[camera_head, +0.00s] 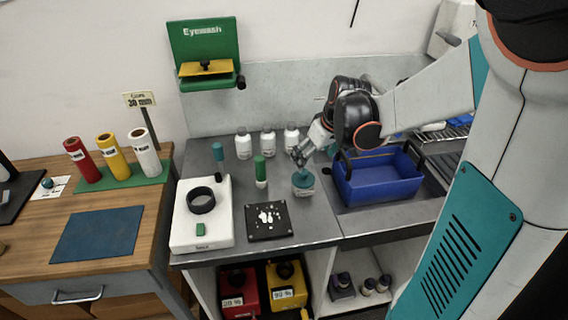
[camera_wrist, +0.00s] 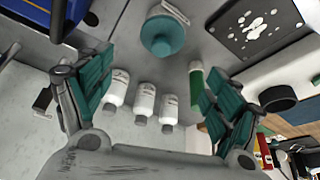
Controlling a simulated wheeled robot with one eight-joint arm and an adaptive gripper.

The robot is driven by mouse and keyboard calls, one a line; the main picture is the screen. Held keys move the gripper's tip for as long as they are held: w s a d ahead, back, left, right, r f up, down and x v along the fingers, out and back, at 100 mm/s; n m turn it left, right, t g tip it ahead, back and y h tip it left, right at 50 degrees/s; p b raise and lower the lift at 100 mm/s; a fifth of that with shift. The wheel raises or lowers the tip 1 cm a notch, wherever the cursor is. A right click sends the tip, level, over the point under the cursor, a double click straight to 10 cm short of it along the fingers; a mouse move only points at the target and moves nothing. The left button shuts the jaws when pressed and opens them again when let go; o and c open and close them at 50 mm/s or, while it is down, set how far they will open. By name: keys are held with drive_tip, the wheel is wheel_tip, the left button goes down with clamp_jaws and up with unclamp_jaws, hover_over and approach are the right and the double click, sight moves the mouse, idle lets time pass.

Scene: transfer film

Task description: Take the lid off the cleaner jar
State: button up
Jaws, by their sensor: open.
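The cleaner jar (camera_head: 304,191) stands on the grey counter, with a round teal lid (camera_head: 302,179) on top. In the wrist view the teal lid (camera_wrist: 162,34) is at the top centre, with a small knob on it, and part of the pale jar (camera_wrist: 168,9) shows behind it. My gripper (camera_head: 299,158) is just above the jar in the head view, and its fingertips partly cover the lid's area. In the wrist view my gripper (camera_wrist: 157,82) has its two teal-padded fingers wide apart with nothing between them. The lid looks apart from the fingers.
Several white bottles (camera_head: 268,141) stand behind the jar. A black plate with white bits (camera_head: 282,230) and a white device (camera_head: 190,235) lie at front left.

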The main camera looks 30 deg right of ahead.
sight(304, 171)
drive_tip(key=b+x, duration=0.3)
drive_tip(key=x, duration=0.7)
drive_tip(key=shift+w+f+b, duration=0.2)
drive_tip(key=shift+f+b, duration=0.15)
drive_tip(key=c, duration=0.8)
